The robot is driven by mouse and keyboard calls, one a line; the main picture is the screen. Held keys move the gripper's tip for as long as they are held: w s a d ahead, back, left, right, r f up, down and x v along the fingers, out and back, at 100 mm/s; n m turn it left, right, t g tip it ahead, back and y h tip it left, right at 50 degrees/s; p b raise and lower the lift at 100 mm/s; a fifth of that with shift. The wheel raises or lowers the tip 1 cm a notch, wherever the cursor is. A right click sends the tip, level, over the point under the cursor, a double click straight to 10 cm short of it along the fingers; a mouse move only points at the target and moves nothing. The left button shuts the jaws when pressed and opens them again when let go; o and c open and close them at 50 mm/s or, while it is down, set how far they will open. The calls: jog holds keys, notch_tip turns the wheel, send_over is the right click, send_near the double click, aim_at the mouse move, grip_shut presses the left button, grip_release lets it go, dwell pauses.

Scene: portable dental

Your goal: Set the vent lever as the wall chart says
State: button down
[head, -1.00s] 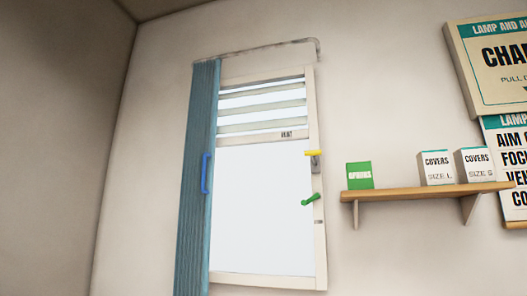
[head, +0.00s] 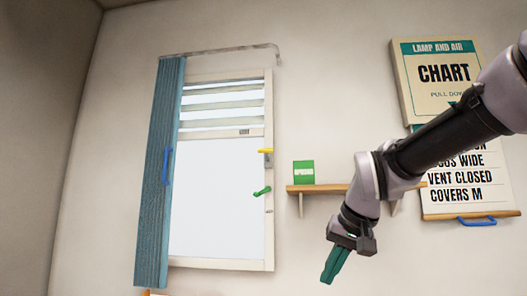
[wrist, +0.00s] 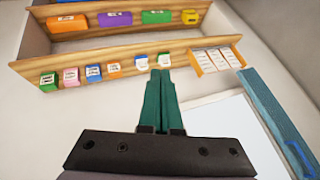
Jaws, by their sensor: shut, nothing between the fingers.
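The wall chart (head: 450,75) hangs at the right, pulled down. Its lower sheet (head: 465,190) reads "VENT CLOSED"; my arm covers part of its upper lines. The window (head: 218,200) has vent slats (head: 222,105) at its top, with bright gaps between them, and a "VENT" label below. A yellow lever (head: 265,151) sticks out sideways on the right frame near the label. A green handle (head: 262,191) sits lower on that frame. My gripper (head: 329,280) is shut and empty, right of the window and below the shelf. Its green fingers (wrist: 160,75) touch each other in the wrist view.
A wall shelf (head: 320,188) with a green box (head: 304,172) lies right of the window, partly behind my arm. A blue curtain (head: 160,190) with a blue handle hangs at the window's left. In the wrist view, wooden shelving (wrist: 110,60) holds several coloured boxes.

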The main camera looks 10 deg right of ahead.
jog(key=c, duration=1)
grip_release()
jog(key=shift+w+r, duration=0.15)
jog(key=shift+r, duration=0.05)
jog(key=shift+o, duration=1.3)
jog(key=w+a+r+m+t+y, duration=0.1)
jog(key=w+a+r+y, duration=0.1)
jog(key=w+r, duration=0.7)
jog(key=shift+a+r+t+y, duration=0.2)
jog(key=shift+a+t+y, duration=0.15)
jog(key=shift+a, duration=0.55)
jog(key=m+t+y, duration=0.4)
jog(key=m+t, duration=0.3)
jog(key=t, duration=0.1)
send_near(261, 152)
jog(key=w, duration=0.1)
jog(key=r, duration=0.1)
jog(key=w, duration=0.1)
jog(key=shift+w+d+r+h, duration=0.15)
jog(key=shift+w+d+h, duration=0.1)
jog(key=shift+w, duration=0.1)
jog(key=x, duration=1)
jog(key=shift+w+a, duration=0.1)
jog(key=shift+w, duration=0.05)
grip_shut()
